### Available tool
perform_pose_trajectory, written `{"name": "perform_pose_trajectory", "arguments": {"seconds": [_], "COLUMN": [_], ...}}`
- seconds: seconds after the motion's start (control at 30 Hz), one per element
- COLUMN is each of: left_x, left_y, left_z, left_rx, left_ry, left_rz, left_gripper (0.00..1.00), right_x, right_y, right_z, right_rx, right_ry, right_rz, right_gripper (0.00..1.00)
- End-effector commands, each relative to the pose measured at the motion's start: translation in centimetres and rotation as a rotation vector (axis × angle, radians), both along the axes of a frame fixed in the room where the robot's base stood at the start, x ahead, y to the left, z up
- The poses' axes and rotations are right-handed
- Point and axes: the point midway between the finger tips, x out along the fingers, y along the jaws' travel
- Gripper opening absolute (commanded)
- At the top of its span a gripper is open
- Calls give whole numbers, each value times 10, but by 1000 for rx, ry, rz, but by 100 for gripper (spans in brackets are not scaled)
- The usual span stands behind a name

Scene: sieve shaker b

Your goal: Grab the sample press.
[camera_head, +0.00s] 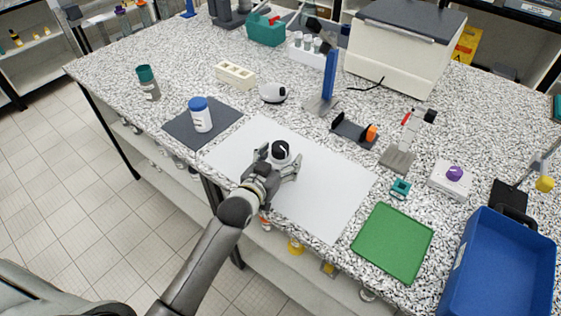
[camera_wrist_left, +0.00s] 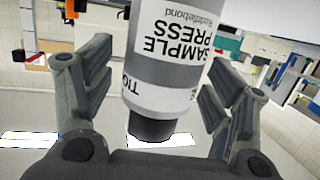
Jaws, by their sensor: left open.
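The sample press (camera_head: 281,152) is a short cylinder with a black top, on the white mat (camera_head: 325,190). In the left wrist view the sample press (camera_wrist_left: 170,50) is large and close, white and grey, with its printed name upside down and a dark end (camera_wrist_left: 152,126). My left gripper (camera_head: 280,160) is open, with one finger on each side of the press. In the left wrist view a gap shows between the press and each finger. The gripper hides the lower part of the press in the head view.
A blue-lidded jar (camera_head: 200,115) stands on a dark mat (camera_head: 178,128) to the left. Behind are a white rounded object (camera_head: 273,93) and a blue upright stand (camera_head: 329,75). A green mat (camera_head: 393,243) and blue bin (camera_head: 500,265) lie to the right. The white mat around the press is clear.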

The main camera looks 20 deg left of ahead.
Motion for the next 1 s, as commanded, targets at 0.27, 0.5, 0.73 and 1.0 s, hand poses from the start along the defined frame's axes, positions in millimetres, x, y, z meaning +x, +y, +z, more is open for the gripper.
{"name": "perform_pose_trajectory", "arguments": {"seconds": [0.27, 0.5, 0.73, 1.0], "left_x": [2, 2, 2, 3], "left_y": [-1, -1, -1, -1], "left_z": [-1, -1, -1, 2], "left_rx": [-1, -1, -1, -2], "left_ry": [0, 0, 0, -6], "left_rz": [0, 0, 0, 0], "left_gripper": [78, 47, 17, 11], "right_x": [0, 0, 0, 0], "right_y": [4, 6, 5, 4], "right_z": [0, 0, 0, 0], "right_rx": [4, 7, 7, 5], "right_ry": [0, -1, -1, 0], "right_rz": [-3, -2, -2, -2], "right_gripper": [63, 63, 63, 63]}}
